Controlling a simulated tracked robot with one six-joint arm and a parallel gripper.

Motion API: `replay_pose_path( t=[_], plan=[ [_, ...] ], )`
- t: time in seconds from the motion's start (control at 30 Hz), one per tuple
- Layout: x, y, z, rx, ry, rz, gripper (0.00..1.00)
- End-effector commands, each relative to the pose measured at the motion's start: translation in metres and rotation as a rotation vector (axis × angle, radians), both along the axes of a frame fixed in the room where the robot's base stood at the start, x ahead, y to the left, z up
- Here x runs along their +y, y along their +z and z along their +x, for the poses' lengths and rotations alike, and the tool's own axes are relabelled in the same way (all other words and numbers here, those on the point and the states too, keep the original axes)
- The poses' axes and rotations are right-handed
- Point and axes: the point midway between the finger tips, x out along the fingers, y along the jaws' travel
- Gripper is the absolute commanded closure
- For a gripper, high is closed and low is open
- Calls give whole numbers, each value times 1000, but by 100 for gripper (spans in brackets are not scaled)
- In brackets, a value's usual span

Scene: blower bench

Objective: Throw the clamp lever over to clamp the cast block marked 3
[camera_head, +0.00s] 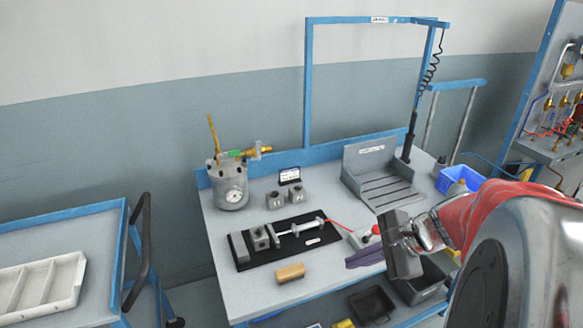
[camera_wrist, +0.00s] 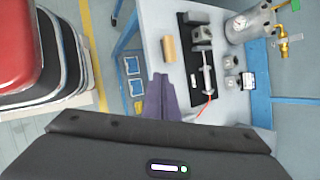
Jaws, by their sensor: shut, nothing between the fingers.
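The clamp (camera_head: 305,228) lies on a black base plate (camera_head: 285,256) on the bench, its silver rod pointing left toward a grey cast block (camera_head: 261,238). Its red lever (camera_head: 338,224) slopes down to the right, away from the block. In the wrist view the clamp (camera_wrist: 208,75), the block (camera_wrist: 201,34) and the red lever (camera_wrist: 205,106) show beyond my gripper. The number on the block is too small to read. A gap between block and rod tip cannot be judged. My gripper (camera_head: 400,246) is shut and empty, right of the lever and apart from it.
Two loose cast blocks (camera_head: 286,198) stand behind the clamp. A tan wooden block (camera_head: 290,272) lies in front; a purple cloth (camera_head: 366,257) lies at the front edge. A small box with a red button (camera_head: 369,234) is beside my gripper. A gauge pot (camera_head: 231,186) stands back left.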

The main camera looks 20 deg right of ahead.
Motion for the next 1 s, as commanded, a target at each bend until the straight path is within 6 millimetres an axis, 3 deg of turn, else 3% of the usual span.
replay_pose_path(
  t=[0.27,0.5,0.6,0.73,1.0],
  plan=[
    [-85,-17,-3,-17,-417,283,100],
    [-161,-31,-22,-68,-746,510,100],
    [-183,-35,-31,-89,-835,573,100],
    [-197,-38,-36,-105,-892,615,100],
    [-198,-38,-37,-106,-897,619,100]
  ],
)
